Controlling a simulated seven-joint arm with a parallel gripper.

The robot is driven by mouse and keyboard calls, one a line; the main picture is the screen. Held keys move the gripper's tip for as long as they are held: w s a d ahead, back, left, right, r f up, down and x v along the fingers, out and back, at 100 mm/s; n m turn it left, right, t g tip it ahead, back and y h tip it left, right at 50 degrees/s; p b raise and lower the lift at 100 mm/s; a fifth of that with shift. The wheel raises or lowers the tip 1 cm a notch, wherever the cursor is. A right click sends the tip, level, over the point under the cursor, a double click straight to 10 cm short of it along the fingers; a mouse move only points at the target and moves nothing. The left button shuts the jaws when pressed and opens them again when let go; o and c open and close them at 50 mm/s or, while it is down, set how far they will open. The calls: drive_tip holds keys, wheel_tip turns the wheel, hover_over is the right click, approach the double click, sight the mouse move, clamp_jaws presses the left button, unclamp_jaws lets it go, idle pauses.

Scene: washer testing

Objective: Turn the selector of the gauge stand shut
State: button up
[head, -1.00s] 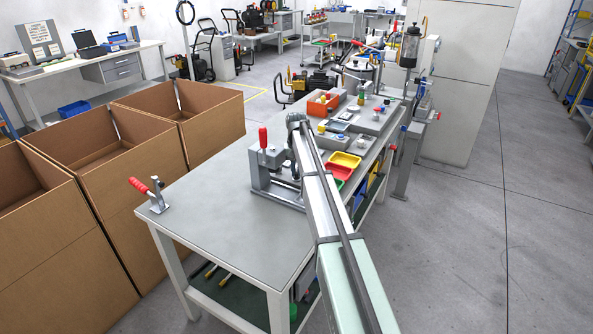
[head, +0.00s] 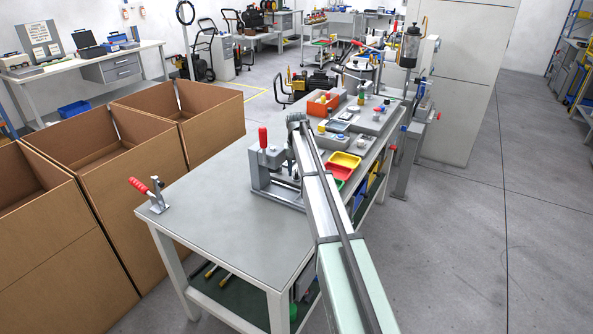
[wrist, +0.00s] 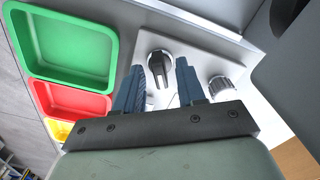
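In the wrist view, a selector knob (wrist: 160,66) with a black grip bar and a white mark sits on a light panel (wrist: 150,40). I take this panel to be the gauge stand's. My gripper (wrist: 159,76) has two blue fingers standing apart, one on each side of the knob in the picture. No contact between fingers and knob is visible, and the depth between them is hard to tell. In the head view, the end of my arm hides the gripper and the selector.
A ribbed grey knob (wrist: 221,86) is just right of the right finger. Green (wrist: 112,45), red (wrist: 72,100) and yellow trays (head: 345,160) lie beside the panel.

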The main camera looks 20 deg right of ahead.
sight(297, 171)
drive_tip(key=shift+r, duration=0.1)
wheel_tip(297, 171, up, 14)
idle(0.5)
drive_tip(key=shift+f, duration=0.2)
